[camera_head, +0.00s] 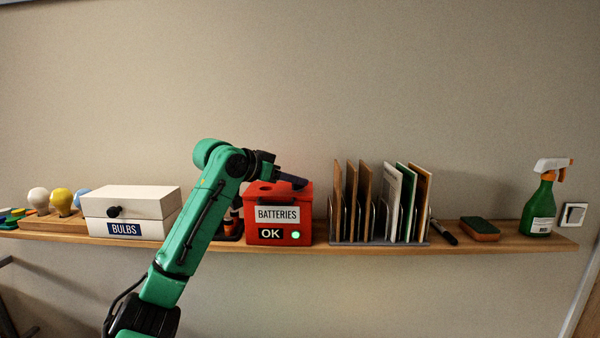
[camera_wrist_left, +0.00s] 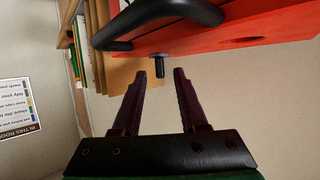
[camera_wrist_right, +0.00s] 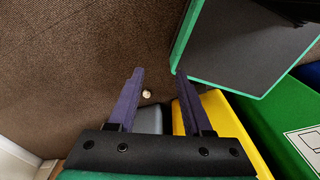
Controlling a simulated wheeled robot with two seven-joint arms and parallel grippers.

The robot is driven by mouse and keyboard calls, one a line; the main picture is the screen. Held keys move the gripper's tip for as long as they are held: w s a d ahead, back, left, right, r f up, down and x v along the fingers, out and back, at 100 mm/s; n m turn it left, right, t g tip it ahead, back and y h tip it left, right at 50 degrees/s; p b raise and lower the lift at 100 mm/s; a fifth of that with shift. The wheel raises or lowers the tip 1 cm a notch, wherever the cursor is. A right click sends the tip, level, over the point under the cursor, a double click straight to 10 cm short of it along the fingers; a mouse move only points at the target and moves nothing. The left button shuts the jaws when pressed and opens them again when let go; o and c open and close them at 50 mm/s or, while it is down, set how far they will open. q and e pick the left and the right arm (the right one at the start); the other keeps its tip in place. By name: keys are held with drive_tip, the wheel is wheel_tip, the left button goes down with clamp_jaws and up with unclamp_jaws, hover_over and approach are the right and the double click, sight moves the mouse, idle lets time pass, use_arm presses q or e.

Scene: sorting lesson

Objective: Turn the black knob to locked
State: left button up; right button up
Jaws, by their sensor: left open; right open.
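The red BATTERIES box (camera_head: 304,212) stands on the shelf, with an OK panel and a lit green light on its front. In the left wrist view the box (camera_wrist_left: 270,28) shows a small black knob (camera_wrist_left: 159,66) and a thick black handle (camera_wrist_left: 150,14). My left gripper (camera_head: 290,181) is at the top of the box in the head view. Its open fingers (camera_wrist_left: 160,74) are on either side of the knob's tip, with gaps visible. The knob's marks are not visible. My right gripper (camera_wrist_right: 157,74) is open and empty, away from the shelf.
A white BULBS box (camera_head: 145,197) with its own black knob stands left on the shelf (camera_head: 330,246). A rack of folders (camera_head: 380,243) stands close right of the red box. A marker, sponge (camera_head: 480,229) and spray bottle (camera_head: 541,210) are further right. Yellow (camera_wrist_right: 225,120) and green bins (camera_wrist_right: 275,125) are near my right gripper.

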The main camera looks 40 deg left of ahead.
use_arm(q)
drive_tip(key=shift+x, duration=0.85)
drive_tip(key=shift+w+f+p, duration=0.1)
drive_tip(key=shift+w+p, duration=0.15)
drive_tip(key=shift+p, duration=0.05)
drive_tip(key=shift+s, duration=0.1)
clamp_jaws()
use_arm(e)
drive_tip(key=shift+w+a+r, duration=0.1)
drive_tip(key=shift+w+r, duration=0.45)
drive_tip(key=shift+r, duration=0.1)
